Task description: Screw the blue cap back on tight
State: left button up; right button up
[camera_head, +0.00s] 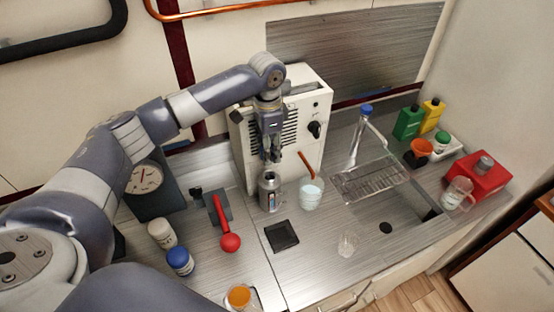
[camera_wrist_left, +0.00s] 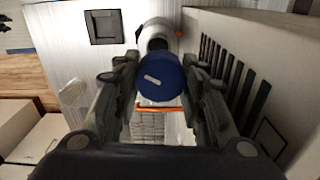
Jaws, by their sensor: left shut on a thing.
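My left gripper (camera_head: 272,156) points down above a grey metal bottle (camera_head: 269,192) that stands upright in front of the white machine. In the left wrist view my left gripper (camera_wrist_left: 164,88) is shut on the blue cap (camera_wrist_left: 162,78), which sits between the fingertips. The bottle (camera_wrist_left: 155,30) shows beyond the cap, with its dark neck partly hidden by it. I cannot tell whether the cap touches the neck. The cap is hard to make out in the head view. My right gripper is not in view.
A glass beaker (camera_head: 311,195) stands just right of the bottle. A red-handled tool (camera_head: 224,225) and a blue-lidded jar (camera_head: 180,261) are to the left. A black square pad (camera_head: 282,236) lies in front. The white machine (camera_head: 290,110) stands close behind.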

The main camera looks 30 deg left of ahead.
pick_arm(q)
jog(key=shift+d, duration=0.15)
jog(key=shift+f+b, duration=0.3)
jog(key=shift+f, duration=2.6)
jog(key=shift+p, duration=0.35)
jog(key=shift+f+b, duration=0.5)
jog(key=shift+f, duration=0.85)
jog(key=o, duration=1.1)
notch_tip(320, 180, up, 12)
jog(key=shift+s+r, duration=0.1)
